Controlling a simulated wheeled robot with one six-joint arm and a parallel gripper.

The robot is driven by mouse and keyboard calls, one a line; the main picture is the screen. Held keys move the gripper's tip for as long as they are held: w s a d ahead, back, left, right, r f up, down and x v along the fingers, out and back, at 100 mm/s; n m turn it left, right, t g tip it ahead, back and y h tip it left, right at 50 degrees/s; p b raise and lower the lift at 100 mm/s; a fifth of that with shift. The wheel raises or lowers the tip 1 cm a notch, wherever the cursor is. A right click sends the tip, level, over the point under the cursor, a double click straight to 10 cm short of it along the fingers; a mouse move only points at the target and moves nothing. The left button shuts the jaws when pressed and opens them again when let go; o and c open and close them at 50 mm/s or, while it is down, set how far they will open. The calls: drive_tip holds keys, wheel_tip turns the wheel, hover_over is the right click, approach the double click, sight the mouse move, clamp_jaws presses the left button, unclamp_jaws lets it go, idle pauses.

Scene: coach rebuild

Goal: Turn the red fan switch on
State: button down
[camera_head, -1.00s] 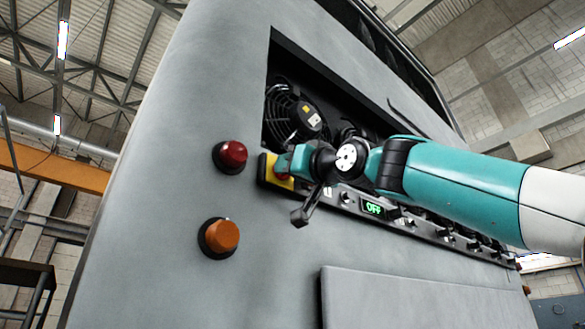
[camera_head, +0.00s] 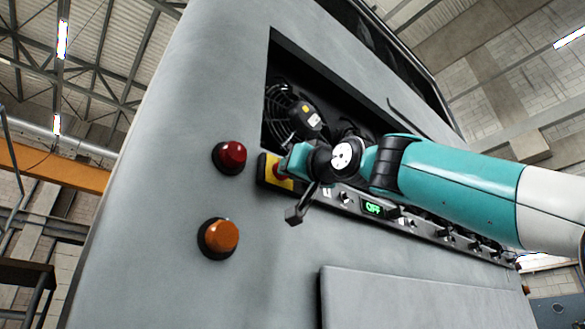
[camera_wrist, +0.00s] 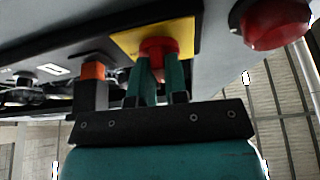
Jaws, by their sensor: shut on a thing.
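The red fan switch is a round red knob on a yellow plate; the knob (camera_wrist: 158,45) shows in the wrist view at top centre, and the plate (camera_wrist: 186,35) spreads behind it. In the head view the plate (camera_head: 267,167) sits at the left end of the control strip, with the knob (camera_head: 277,171) partly hidden by my gripper. My gripper (camera_wrist: 158,62) has its two teal fingers close together at the knob, shut on it. The small display (camera_head: 373,208) on the strip reads OFF in green.
A red lamp (camera_head: 231,156) and an orange lamp (camera_head: 220,236) stick out left of my gripper. A fan (camera_head: 284,108) sits in the recess above the strip. Several small switches line the strip to the right. A raised panel (camera_head: 420,295) lies below.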

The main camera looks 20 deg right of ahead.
drive_tip(key=shift+s+a+r+m+g+h+p, duration=0.15)
drive_tip(key=shift+m+g+h+p, duration=0.8)
drive_tip(key=shift+m, duration=2.6)
drive_tip(key=shift+w+a+r+m+g+h+p, duration=0.1)
drive_tip(key=shift+r+m+g+h+p, duration=0.15)
drive_tip(key=shift+m+h+p, duration=2.25)
drive_tip(key=shift+s+a+r+m+g+h, duration=0.15)
drive_tip(key=shift+m+g+h, duration=0.4)
drive_tip(key=shift+m, duration=4)
drive_tip(key=c, duration=1.1)
unclamp_jaws()
drive_tip(key=shift+w, duration=0.2)
drive_tip(key=shift+c, duration=0.2)
